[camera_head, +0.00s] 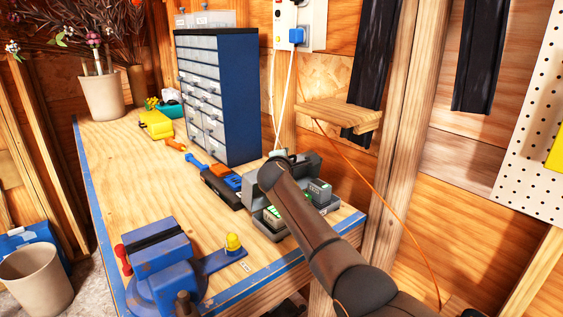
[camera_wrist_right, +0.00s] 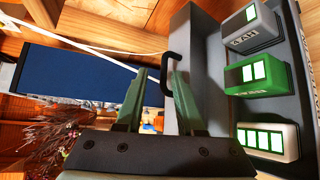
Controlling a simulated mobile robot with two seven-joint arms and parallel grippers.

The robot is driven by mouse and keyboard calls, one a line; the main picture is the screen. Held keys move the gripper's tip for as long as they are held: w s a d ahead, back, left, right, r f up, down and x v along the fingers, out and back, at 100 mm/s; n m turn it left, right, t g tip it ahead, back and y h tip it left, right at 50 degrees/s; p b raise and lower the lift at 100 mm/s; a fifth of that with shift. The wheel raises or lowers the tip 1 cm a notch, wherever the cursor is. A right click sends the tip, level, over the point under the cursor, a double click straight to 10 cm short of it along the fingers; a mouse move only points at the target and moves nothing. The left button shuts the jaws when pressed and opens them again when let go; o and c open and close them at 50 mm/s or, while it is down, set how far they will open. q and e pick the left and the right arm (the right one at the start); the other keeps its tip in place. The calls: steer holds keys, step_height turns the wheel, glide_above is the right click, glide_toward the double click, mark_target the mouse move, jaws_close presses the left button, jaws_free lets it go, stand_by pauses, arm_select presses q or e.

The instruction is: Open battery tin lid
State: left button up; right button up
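The grey battery tin (camera_head: 333,206) stands at the bench's right end, partly hidden behind my right arm. Its lid (camera_head: 309,160) appears raised at the back, and batteries with green parts show inside. In the right wrist view the grey lid (camera_wrist_right: 205,65) rises beside my fingers, with a thin black handle (camera_wrist_right: 166,62) on it. Batteries (camera_wrist_right: 262,78) with lit green displays show to the right. My right gripper (camera_wrist_right: 158,78) has its fingers apart, the right fingertip close to the handle; I cannot tell if they touch. My left gripper is out of view.
A blue vise (camera_head: 160,262) is at the bench front. A blue drawer cabinet (camera_head: 236,95) stands behind the tin. A black case (camera_head: 222,188) with blue and orange items lies left of the tin. The bench's left middle (camera_head: 125,180) is clear.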

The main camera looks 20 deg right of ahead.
steer(key=v, duration=1)
steer(key=shift+s+r, duration=0.15)
steer(key=shift+s, duration=0.1)
